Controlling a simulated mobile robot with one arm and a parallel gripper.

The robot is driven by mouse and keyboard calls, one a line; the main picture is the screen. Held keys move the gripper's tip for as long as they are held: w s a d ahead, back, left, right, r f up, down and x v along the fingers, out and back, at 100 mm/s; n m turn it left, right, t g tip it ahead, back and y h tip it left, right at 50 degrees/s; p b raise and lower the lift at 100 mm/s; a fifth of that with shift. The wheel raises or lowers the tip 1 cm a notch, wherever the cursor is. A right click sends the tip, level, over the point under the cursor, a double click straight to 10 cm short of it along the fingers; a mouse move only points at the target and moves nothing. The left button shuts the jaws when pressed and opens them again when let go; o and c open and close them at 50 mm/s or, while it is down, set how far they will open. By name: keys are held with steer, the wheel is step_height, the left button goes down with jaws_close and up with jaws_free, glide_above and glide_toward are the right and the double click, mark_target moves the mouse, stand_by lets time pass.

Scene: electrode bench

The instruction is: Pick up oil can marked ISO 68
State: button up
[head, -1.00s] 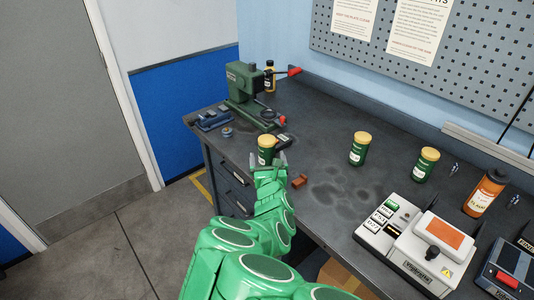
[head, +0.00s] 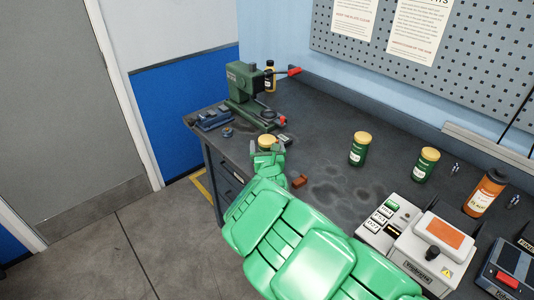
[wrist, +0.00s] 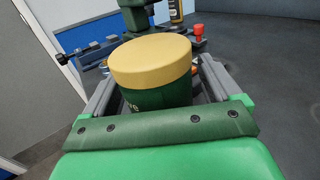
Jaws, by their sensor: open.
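Three green cans with yellow lids stand on the dark bench: a left can (head: 266,141), a middle can (head: 359,149) and a right can (head: 426,165). Their labels are too small to read, so I cannot tell which is marked ISO 68. My gripper (head: 267,150) is at the left can. In the wrist view the left can (wrist: 153,75) stands upright between the open fingers of my gripper (wrist: 155,92). One finger is on each side of it. Its lower part and most of its label are hidden by my gripper.
A green press (head: 247,92) with a red-tipped lever stands behind the left can. A dark bottle (head: 270,76) is beside it. A small brown block (head: 299,181) lies right of my gripper. An orange bottle (head: 485,193) and a white machine (head: 425,250) are at right.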

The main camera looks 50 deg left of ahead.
steer(key=shift+w+a, duration=0.1)
steer(key=shift+a, duration=0.1)
steer(key=c, duration=1.4)
